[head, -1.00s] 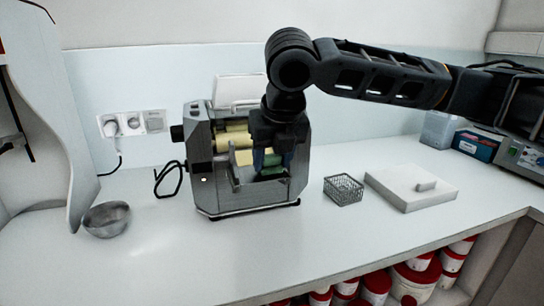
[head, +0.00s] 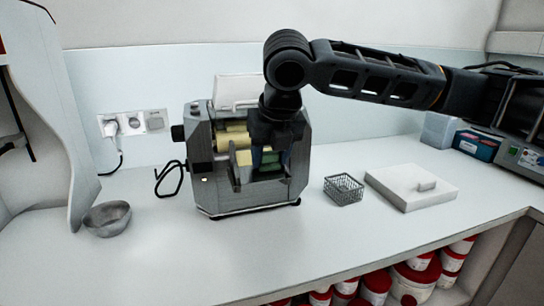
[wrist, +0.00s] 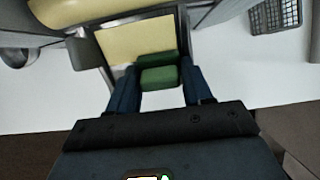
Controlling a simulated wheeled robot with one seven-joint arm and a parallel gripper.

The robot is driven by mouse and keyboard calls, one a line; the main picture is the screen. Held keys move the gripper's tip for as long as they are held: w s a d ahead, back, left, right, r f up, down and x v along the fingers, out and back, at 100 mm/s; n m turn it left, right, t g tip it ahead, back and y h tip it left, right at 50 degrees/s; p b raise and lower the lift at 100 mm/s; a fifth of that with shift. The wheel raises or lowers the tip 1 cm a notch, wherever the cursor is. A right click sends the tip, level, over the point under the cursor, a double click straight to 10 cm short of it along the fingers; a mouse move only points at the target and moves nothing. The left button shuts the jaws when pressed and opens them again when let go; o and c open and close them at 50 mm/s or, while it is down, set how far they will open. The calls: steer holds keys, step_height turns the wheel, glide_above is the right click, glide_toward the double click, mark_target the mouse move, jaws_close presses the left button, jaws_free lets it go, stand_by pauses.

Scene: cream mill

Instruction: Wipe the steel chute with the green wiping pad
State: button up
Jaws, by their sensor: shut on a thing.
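The mill (head: 247,198) is a steel machine with cream-yellow rollers (head: 232,138), standing on the counter. Its steel chute (head: 238,178) is at the front, partly hidden by my gripper. In the wrist view a cream-yellow sloping surface (wrist: 128,42) lies between grey metal sides; I cannot tell whether the yellow is a coating on the chute. The green wiping pad (wrist: 158,77) is between my blue fingertips, at the lower end of that surface; contact is unclear. My gripper (head: 270,165) is shut on the pad, pointing down over the mill's front.
A wire basket (head: 344,189) and a white slab with a small block (head: 410,188) stand right of the mill. A metal bowl (head: 107,218) is at the left, near a black cable and wall sockets (head: 134,123). The counter in front of the mill is clear.

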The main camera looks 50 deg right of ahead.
steer(key=shift+w+d+r+p, duration=0.35)
steer(key=shift+w+d, duration=0.1)
steer(key=shift+w, duration=0.25)
steer(key=shift+w+d+r+p, duration=0.35)
steer(key=shift+w+d, duration=0.1)
steer(key=shift+w, duration=0.2)
steer(key=shift+s+a+f, duration=0.15)
steer(key=shift+s+f, duration=0.15)
steer(key=shift+f, duration=0.1)
steer(key=shift+s+a+f+b, duration=0.1)
steer(key=shift+s+a+f, duration=0.25)
steer(key=shift+s, duration=0.2)
steer(key=shift+s+a+f+b, duration=0.2)
steer(key=shift+s+a, duration=0.2)
steer(key=shift+s, duration=0.15)
steer(key=shift+s+a+f+b, duration=0.1)
steer(key=shift+s+a+f, duration=0.25)
steer(key=shift+s, duration=0.2)
steer(key=shift+r, duration=0.15)
step_height(320, 180, up, 8)
steer(key=p, duration=0.6)
steer(key=shift+s+a, duration=0.3)
steer(key=shift+s, duration=0.1)
steer(key=shift+s, duration=0.1)
